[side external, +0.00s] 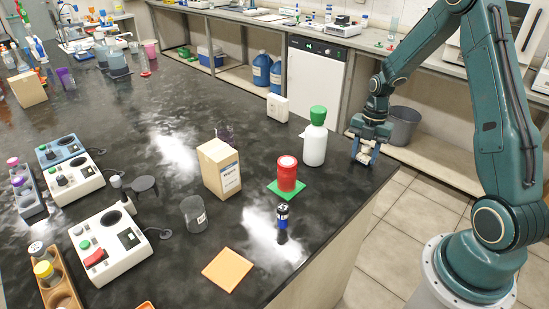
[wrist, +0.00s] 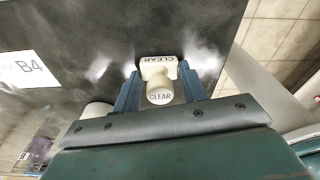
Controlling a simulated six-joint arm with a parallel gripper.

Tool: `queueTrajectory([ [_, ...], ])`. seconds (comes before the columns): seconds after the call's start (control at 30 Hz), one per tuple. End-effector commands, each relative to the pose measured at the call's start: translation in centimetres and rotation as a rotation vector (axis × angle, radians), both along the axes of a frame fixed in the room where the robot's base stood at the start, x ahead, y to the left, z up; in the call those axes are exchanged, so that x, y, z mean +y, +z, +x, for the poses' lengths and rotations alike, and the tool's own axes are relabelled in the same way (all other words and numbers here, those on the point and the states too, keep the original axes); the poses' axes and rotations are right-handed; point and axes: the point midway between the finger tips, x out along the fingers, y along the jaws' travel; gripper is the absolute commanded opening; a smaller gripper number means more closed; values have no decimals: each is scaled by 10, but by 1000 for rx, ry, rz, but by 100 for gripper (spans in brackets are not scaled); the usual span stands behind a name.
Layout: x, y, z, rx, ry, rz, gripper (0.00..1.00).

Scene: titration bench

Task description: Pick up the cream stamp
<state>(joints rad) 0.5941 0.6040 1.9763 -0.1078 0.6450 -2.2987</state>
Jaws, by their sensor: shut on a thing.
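The cream stamp (wrist: 159,94) shows in the wrist view, with "CLEAR" on its round top and on its wider block beyond. My gripper (wrist: 160,76) has its two blue fingers on either side of the stamp and is shut on it. In the side external view my gripper (side external: 364,157) points down, low over the right edge of the black bench. The stamp cannot be made out clearly there, and I cannot tell whether it touches the bench.
A white bottle with a green cap (side external: 315,140) stands just left of my gripper. A red jar (side external: 287,176) on a green mat and a cardboard box (side external: 219,170) stand farther left. The bench edge and the tiled floor (side external: 385,225) lie close by.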

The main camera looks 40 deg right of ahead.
Motion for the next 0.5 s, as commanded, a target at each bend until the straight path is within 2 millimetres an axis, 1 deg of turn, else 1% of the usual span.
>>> queueTrajectory([
  [0.27, 0, 4, 0, -1, 0, -1, 19],
  [0.37, 0, 11, 1, -2, 0, -1, 19],
  [0.5, 0, 25, 1, -2, 0, -2, 19],
])
